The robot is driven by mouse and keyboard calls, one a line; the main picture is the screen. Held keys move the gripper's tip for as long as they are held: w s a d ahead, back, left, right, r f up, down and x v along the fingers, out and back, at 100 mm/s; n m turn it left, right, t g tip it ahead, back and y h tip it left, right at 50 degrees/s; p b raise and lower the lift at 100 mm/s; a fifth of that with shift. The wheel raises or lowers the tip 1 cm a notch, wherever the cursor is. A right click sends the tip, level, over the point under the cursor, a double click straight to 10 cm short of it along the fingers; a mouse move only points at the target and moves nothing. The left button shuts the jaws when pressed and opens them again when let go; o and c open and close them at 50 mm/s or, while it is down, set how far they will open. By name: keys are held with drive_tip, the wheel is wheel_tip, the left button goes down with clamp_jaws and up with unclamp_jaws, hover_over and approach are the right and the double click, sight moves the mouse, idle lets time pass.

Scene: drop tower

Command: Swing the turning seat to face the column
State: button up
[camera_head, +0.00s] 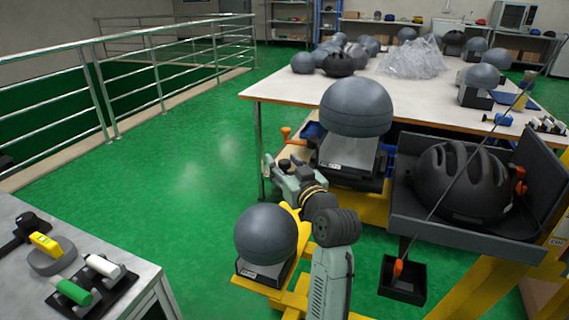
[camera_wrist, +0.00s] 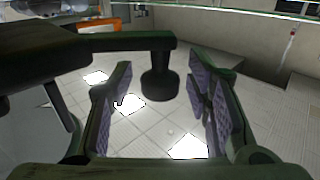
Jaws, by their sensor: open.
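A large grey dome (camera_head: 356,108) stands on a pale labelled block (camera_head: 348,153) in a dark seat at the centre. I take this to be the turning seat; which way it faces is hard to tell. My gripper (camera_head: 277,172) is left of it, below an orange-tipped handle (camera_head: 286,132). In the wrist view my gripper (camera_wrist: 163,98) is open. A black knob (camera_wrist: 158,84) on a dark bar (camera_wrist: 130,42) shows between the fingers, with gaps on both sides. A yellow frame (camera_head: 483,287) stands at the lower right; I cannot tell whether it is the column.
A second grey dome (camera_head: 266,233) on a block stands in front, left of my arm. A dark tray (camera_head: 402,215) holding a black helmet (camera_head: 462,182) is at right. A white table (camera_head: 275,91) is behind. A bench (camera_head: 125,250) stands lower left; green floor between is clear.

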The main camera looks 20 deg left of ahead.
drive_tip(key=shift+c, duration=0.5)
clamp_jaws()
idle(0.3)
